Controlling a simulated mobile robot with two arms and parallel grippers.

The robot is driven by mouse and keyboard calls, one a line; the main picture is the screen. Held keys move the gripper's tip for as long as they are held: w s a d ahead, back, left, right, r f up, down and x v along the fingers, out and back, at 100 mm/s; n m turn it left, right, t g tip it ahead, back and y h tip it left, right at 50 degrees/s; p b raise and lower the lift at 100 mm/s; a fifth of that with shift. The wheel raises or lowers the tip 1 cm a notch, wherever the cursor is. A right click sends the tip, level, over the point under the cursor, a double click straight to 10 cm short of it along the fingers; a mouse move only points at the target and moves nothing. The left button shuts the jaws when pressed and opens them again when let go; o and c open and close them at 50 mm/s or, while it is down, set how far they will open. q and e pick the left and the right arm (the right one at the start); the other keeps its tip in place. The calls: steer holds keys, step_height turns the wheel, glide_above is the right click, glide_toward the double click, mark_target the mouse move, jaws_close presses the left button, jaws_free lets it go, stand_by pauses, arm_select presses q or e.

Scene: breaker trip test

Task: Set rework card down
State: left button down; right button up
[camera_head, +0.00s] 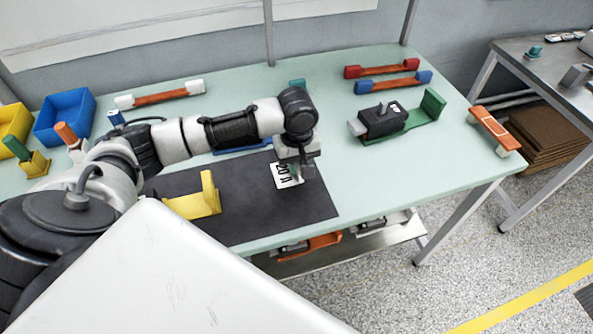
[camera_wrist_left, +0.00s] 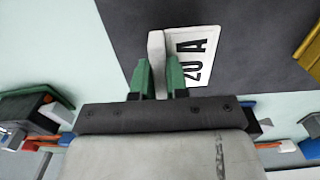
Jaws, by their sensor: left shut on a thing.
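A white card (camera_head: 286,178) printed "20 A" is over the dark mat (camera_head: 250,213) on the table. It also shows in the left wrist view (camera_wrist_left: 206,42). My left gripper (camera_head: 302,172) points down at the card's right edge. In the left wrist view its green fingers (camera_wrist_left: 157,80) are shut on a pale upright grip (camera_wrist_left: 156,48) beside the printed face, which looks like part of the card. I cannot tell whether the card touches the mat. My right gripper is not in view.
A yellow stand (camera_head: 197,203) is on the mat, left of the card. Blue (camera_head: 66,117) and yellow bins stand at the far left. The table (camera_head: 350,180) right of the mat is clear.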

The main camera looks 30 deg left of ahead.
arm_select(q)
steer(key=shift+f, duration=1.85)
steer(key=c, duration=1.1)
jaws_free()
steer(key=shift+f, duration=0.15)
steer(key=shift+r, duration=0.2)
step_height(320, 180, up, 12)
